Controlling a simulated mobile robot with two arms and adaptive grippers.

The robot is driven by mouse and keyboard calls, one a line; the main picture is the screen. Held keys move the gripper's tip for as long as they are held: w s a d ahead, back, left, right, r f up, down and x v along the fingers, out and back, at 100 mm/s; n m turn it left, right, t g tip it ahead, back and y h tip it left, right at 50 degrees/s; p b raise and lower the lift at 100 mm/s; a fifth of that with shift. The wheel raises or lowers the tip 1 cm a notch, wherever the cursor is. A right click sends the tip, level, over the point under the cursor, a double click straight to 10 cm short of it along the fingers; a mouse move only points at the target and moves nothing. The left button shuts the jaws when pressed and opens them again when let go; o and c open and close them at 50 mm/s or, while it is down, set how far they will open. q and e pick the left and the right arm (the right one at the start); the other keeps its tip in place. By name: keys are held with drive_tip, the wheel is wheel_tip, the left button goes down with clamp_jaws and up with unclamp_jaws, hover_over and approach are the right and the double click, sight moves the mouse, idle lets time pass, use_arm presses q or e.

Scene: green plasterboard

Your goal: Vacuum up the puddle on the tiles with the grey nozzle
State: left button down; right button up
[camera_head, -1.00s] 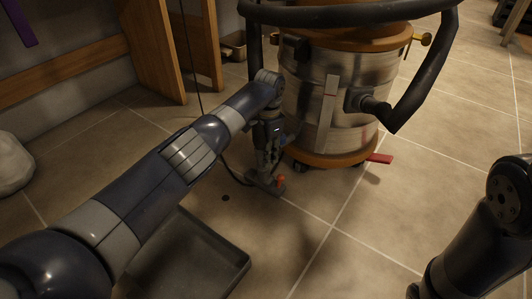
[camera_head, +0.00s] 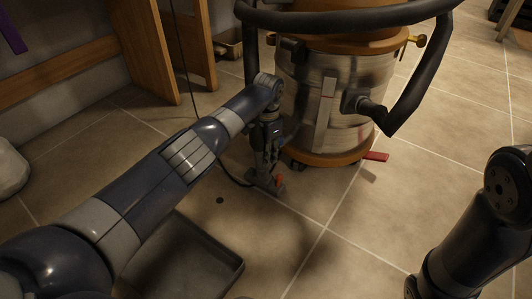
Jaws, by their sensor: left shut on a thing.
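My left gripper (camera_head: 269,152) points down in front of the vacuum cleaner and is shut. The part in it is the grey nozzle (camera_head: 262,180), whose low foot is close to the tiles (camera_head: 400,225). I cannot tell whether it touches them. A small red-orange part shows at the foot's right side. The vacuum (camera_head: 345,100) is a steel drum with orange-brown bands and a thick black hose (camera_head: 350,17). I cannot make out a clear puddle outline. My right arm shows at the right edge, but its gripper is out of view.
A dark shallow tray (camera_head: 232,262) lies on the floor in front, partly behind my left arm. A small dark spot (camera_head: 220,200) lies on the tiles. A wooden frame (camera_head: 150,50) stands at the back left. The tiles to the right are clear.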

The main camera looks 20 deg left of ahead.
use_arm(q)
drive_tip(key=shift+w+d+r+t, duration=0.3)
drive_tip(key=shift+w+d+r, duration=0.2)
drive_tip(key=shift+w+r, duration=0.15)
drive_tip(key=shift+w+a+b, duration=0.3)
drive_tip(key=shift+a+b, duration=0.1)
drive_tip(key=shift+a, duration=0.5)
drive_tip(key=shift+w+a+b, duration=0.25)
drive_tip(key=shift+a+b, duration=0.15)
drive_tip(key=shift+a, duration=0.5)
drive_tip(key=shift+a+r, duration=0.15)
drive_tip(key=shift+a, duration=0.3)
drive_tip(key=shift+s+a+p, duration=0.1)
drive_tip(key=shift+a+p, duration=0.1)
drive_tip(key=shift+p, duration=0.1)
drive_tip(key=s+a+p, duration=0.1)
drive_tip(key=p, duration=0.1)
drive_tip(key=shift+a+f+p, duration=0.2)
drive_tip(key=shift+f+p, duration=0.15)
drive_tip(key=shift+f, duration=0.05)
drive_tip(key=shift+s, duration=0.1)
